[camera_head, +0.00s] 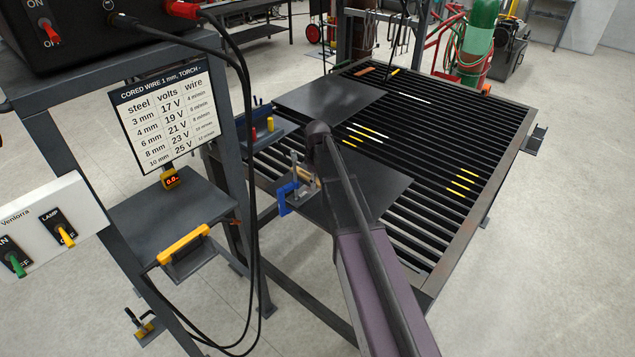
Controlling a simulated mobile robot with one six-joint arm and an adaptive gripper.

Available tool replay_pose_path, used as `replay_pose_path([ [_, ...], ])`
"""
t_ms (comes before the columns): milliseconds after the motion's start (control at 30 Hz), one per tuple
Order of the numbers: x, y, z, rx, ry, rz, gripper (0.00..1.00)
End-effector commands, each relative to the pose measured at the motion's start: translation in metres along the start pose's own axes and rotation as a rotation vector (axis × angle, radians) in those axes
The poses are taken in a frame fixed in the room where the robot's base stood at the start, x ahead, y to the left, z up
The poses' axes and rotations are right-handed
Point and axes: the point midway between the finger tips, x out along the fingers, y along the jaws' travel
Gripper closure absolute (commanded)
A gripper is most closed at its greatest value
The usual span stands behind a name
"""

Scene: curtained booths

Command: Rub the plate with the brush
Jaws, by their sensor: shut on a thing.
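Two dark flat plates lie on the slatted table: a far plate (335,97) and a near plate (378,187). My arm reaches over the near plate from the lower right and covers part of it. My gripper (309,184) is at the near plate's left side, mostly hidden behind my arm. A small tan piece (307,177), which looks like part of the brush, shows there in its grip. Its bristles are hidden, and I cannot tell whether it touches the plate.
A blue clamp (284,198) stands at the near plate's left edge, close to my gripper. Yellow and white sticks lie on the slatted table (460,230). Black cables (249,190) hang at the left beside a stand with a settings sign (163,115). The table's right side is mostly clear.

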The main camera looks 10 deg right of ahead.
Motion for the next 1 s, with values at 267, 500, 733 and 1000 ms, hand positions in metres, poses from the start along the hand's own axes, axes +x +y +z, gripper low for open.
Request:
replay_pose_path([
  [267,-0.015,0.000,0.000,0.000,0.000,0.000,1.00],
  [500,-0.015,0.000,0.000,0.000,0.000,0.000,1.00],
  [733,-0.019,0.000,0.000,0.000,0.000,0.000,1.00],
  [1000,-0.038,0.000,0.000,0.000,0.000,0.000,1.00],
])
